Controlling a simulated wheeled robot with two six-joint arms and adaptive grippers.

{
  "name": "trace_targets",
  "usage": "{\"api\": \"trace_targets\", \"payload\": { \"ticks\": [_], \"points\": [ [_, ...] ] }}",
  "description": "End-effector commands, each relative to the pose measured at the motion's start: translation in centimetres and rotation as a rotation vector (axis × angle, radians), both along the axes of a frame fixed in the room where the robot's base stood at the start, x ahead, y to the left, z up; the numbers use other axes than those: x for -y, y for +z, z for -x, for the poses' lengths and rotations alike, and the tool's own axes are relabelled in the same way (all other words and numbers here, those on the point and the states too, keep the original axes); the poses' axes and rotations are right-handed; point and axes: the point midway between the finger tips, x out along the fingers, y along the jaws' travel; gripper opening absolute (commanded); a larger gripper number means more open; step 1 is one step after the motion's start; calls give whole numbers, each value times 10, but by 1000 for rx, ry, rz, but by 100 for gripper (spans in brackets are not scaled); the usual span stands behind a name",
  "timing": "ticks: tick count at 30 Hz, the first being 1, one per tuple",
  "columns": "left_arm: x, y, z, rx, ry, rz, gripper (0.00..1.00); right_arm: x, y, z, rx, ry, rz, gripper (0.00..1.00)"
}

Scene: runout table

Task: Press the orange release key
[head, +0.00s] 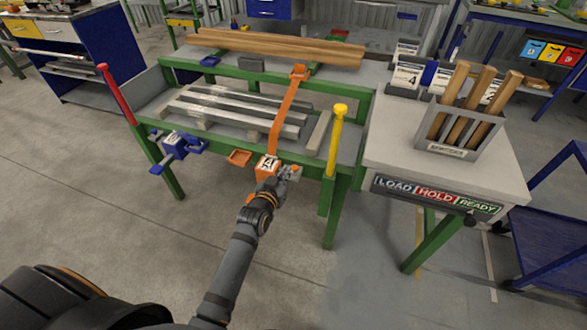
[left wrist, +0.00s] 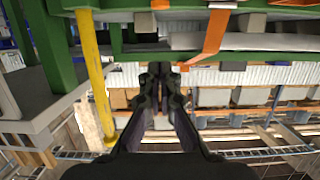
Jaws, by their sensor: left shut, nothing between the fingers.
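An orange buckle block (head: 268,165) with a white label marked A sits at the front rail of the green-framed table, at the lower end of an orange strap (head: 285,115). A flat orange paddle (head: 240,157) sticks out to its left. I cannot tell for certain which orange part is the release key. My left gripper (head: 290,172) is shut and empty, just right of the block and partly overlapping it; contact is unclear. In the left wrist view the shut fingertips (left wrist: 160,70) are near the orange strap (left wrist: 214,35). My right gripper is not in view.
A yellow post (head: 336,140) stands to the right of my left gripper, a red post (head: 117,93) at the far left. A blue buckle (head: 177,146) hangs at the left front. Grey bars (head: 240,113) lie on the table. A grey bench (head: 400,140) stands right.

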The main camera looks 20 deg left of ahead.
Motion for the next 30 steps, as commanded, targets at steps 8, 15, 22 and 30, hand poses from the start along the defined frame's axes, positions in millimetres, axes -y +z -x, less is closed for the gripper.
{"api": "trace_targets", "payload": {
  "ticks": [8, 15, 22, 30],
  "points": [
    [2, -16, -61, 2, 0, -1, 0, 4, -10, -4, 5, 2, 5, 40],
    [3, -46, -76, -2, 0, 0, 0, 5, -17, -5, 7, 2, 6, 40],
    [3, -59, -76, -1, 0, 0, 0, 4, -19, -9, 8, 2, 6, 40],
    [2, -59, -76, 0, 0, 0, 0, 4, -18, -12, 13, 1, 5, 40]
  ]
}}
